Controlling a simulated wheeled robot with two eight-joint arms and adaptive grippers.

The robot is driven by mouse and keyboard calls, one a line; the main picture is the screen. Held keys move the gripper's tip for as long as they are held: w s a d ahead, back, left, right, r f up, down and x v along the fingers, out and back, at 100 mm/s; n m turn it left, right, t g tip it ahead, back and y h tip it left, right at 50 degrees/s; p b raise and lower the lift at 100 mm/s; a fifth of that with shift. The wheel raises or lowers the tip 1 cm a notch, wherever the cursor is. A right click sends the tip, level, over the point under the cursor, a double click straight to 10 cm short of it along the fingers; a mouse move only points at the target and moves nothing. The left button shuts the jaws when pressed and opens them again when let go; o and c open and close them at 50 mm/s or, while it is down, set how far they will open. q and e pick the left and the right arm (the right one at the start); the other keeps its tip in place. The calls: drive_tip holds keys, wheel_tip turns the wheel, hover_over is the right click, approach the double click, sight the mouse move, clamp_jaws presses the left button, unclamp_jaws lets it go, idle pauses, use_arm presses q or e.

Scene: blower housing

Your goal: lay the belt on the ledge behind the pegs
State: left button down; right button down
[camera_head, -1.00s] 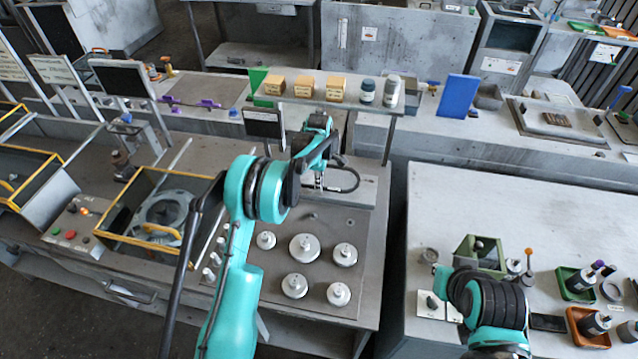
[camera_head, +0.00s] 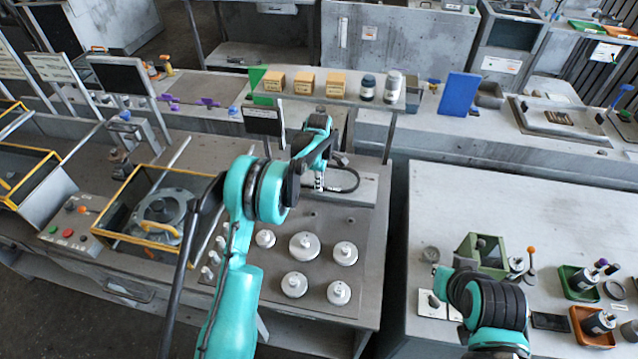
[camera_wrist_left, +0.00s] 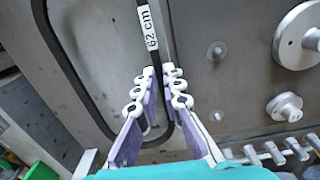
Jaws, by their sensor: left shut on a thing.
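The belt is a black loop with a white "62 cm" label (camera_wrist_left: 151,28) in the left wrist view. It also shows as a dark curve (camera_head: 352,186) in the head view, over or on the light grey ledge (camera_head: 367,194); contact cannot be told. My left gripper (camera_head: 319,183) is shut on the belt, its pale purple fingers (camera_wrist_left: 158,92) either side of the strand near the label. Several short pale pegs (camera_head: 212,262) stand along the left side of the plate. They also show in the wrist view (camera_wrist_left: 272,153). My right gripper is out of view; only its arm shows.
Several pale round pulleys (camera_head: 304,246) stand on the dark plate (camera_head: 333,222) in front of the ledge. A black screen (camera_head: 263,121) stands just left of my left wrist. A shelf with boxes (camera_head: 303,83) runs behind. A yellow-edged bin (camera_head: 125,241) is at left.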

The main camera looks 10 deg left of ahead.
use_arm(q)
drive_tip(key=shift+f, duration=0.15)
idle(0.3)
drive_tip(key=shift+f+b, duration=0.3)
drive_tip(key=shift+b, duration=0.15)
drive_tip(key=c, duration=1.6)
unclamp_jaws()
drive_tip(key=shift+r, duration=0.2)
drive_tip(key=shift+r+p, duration=1.8)
drive_tip(key=shift+r, duration=1.85)
